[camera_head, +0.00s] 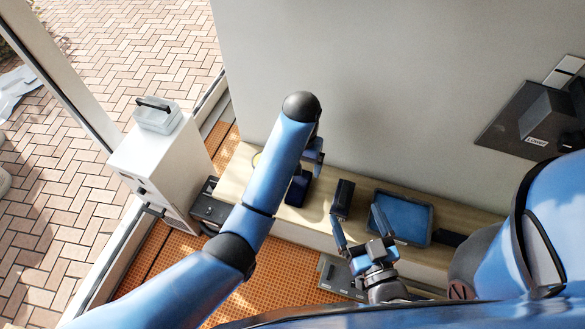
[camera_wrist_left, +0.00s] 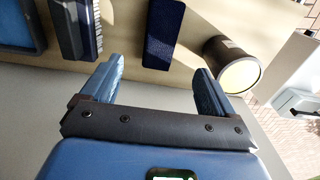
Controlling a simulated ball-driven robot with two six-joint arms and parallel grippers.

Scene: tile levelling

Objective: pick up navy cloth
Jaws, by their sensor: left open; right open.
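The navy cloth (camera_wrist_left: 165,33) is a dark blue, narrow rectangle on the wooden bench top in the left wrist view. In the head view the navy cloth (camera_head: 297,190) shows just below my left gripper, partly covered by it and the arm. My left gripper (camera_wrist_left: 160,70) is open and empty; the cloth lies beyond the gap between its fingers, seemingly not touched. In the head view only part of that gripper shows behind the arm. My right gripper (camera_head: 358,218) is open and empty at the bench's front edge, before the blue tray (camera_head: 405,218).
A dark block (camera_head: 342,198) stands between cloth and tray. A dark cylinder with a pale yellow end (camera_wrist_left: 235,68) stands on the cloth's other side. The wall (camera_head: 400,80) rises behind the bench. A white cabinet (camera_head: 158,168) carries a clear handled box (camera_head: 158,117) at left.

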